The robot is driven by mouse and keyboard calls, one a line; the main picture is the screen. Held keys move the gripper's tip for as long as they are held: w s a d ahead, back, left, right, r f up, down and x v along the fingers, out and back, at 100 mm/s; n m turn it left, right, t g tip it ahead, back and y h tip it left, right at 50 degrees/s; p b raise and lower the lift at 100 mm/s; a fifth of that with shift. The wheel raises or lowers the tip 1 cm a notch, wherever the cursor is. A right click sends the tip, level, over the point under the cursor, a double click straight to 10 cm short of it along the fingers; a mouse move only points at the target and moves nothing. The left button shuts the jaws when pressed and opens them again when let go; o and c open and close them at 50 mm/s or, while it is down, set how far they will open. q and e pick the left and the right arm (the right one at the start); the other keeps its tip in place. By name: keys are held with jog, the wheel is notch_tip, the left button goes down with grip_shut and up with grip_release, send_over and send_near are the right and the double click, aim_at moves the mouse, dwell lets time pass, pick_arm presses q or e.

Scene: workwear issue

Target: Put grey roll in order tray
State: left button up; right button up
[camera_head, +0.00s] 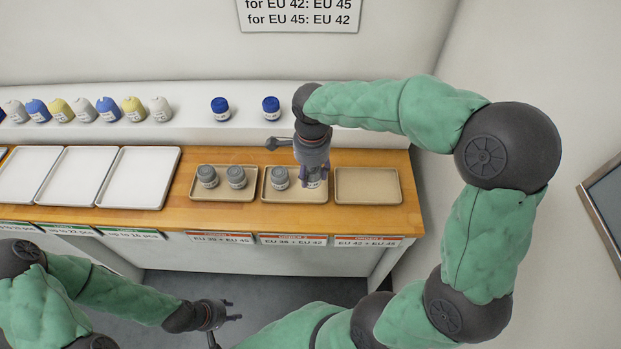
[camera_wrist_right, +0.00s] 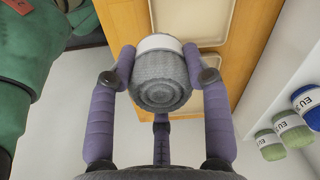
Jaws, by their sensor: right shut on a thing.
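A grey roll (camera_wrist_right: 160,75) with a white band sits between the purple fingers of my right gripper (camera_wrist_right: 160,70), which is shut on it. In the head view my right gripper (camera_head: 314,180) points down over the right part of the middle tan order tray (camera_head: 292,197). Only the white label of the held roll (camera_head: 313,184) shows there; I cannot tell if it touches the tray. Another grey roll (camera_head: 280,177) stands in the left part of this tray. My left gripper (camera_head: 232,310) is open and empty, low in front of the counter.
The left tan tray (camera_head: 222,196) holds two grey rolls. The right tan tray (camera_head: 368,186) is empty. White trays (camera_head: 138,178) lie further left. Blue rolls (camera_head: 220,109) and several coloured items stand on the shelf (camera_head: 190,125) behind. A sign (camera_head: 298,14) hangs above.

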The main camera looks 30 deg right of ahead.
jog(key=w+f, duration=0.1)
jog(key=f, duration=0.1)
jog(key=w+d+f+b, duration=0.1)
jog(key=w+f, duration=0.1)
jog(key=w+d+f, duration=0.1)
jog(key=f, duration=0.1)
jog(key=shift+w+d+b, duration=0.1)
jog(key=shift+w+b, duration=0.2)
jog(key=shift+b, duration=0.1)
jog(key=shift+w+f+b, duration=0.1)
jog(key=shift+f+b, duration=0.3)
jog(key=shift+f, duration=1.2)
jog(key=shift+f, duration=0.1)
jog(key=o, duration=1.1)
jog(key=shift+o, duration=0.2)
jog(key=shift+r, duration=0.25)
notch_tip(320, 180, up, 12)
jog(key=p, duration=0.3)
jog(key=shift+f, duration=0.1)
